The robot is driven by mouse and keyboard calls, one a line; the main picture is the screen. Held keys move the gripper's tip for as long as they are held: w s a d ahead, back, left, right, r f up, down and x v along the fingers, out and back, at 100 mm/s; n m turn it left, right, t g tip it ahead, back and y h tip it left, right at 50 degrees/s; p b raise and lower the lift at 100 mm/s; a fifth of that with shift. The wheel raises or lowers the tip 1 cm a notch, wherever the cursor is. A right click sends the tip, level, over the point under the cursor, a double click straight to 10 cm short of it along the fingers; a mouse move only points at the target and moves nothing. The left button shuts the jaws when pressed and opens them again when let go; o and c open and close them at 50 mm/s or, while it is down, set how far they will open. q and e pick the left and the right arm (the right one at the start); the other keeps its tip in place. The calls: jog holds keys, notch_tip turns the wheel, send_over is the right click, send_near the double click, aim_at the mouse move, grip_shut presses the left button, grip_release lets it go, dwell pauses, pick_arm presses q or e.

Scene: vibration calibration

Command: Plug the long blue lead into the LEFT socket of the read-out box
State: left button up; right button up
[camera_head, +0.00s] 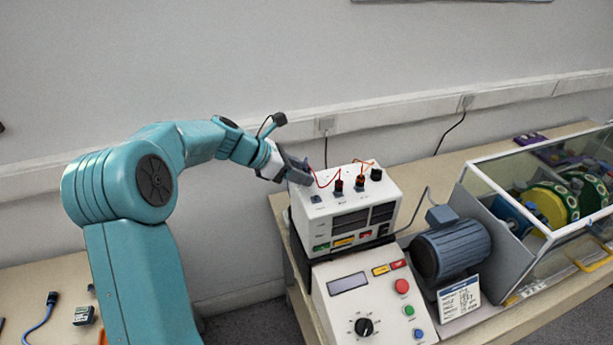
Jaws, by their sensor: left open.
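The white read-out box (345,205) stands on the bench, with dark displays and coloured labels on its front. Its top carries two dark plugs or posts, an orange-red wire, a black knob and a small dark fitting (316,198) at the left. My left gripper (298,174) is at the top left edge of the box, jaws open. A small dark blue piece shows just behind its fingertips; I cannot tell what it is or whether it touches. A blue lead (38,326) with a dark plug end lies on the left table, partly cut off by the frame. My right gripper is out of view.
A control panel (370,300) with knob and buttons stands before the box. A grey motor (452,250) and a clear-walled guard (540,160) over green and yellow discs are to the right. A small dark block (83,315) lies on the left table. A floor gap separates the tables.

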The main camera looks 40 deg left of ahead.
pick_arm(q)
jog(key=shift+w+a+f, duration=0.1)
grip_shut()
jog(key=shift+r+p, duration=0.35)
jog(key=shift+p, duration=0.05)
dwell(0.3)
jog(key=shift+r+p, duration=1.05)
jog(key=shift+p, duration=0.05)
jog(key=shift+r, duration=0.7)
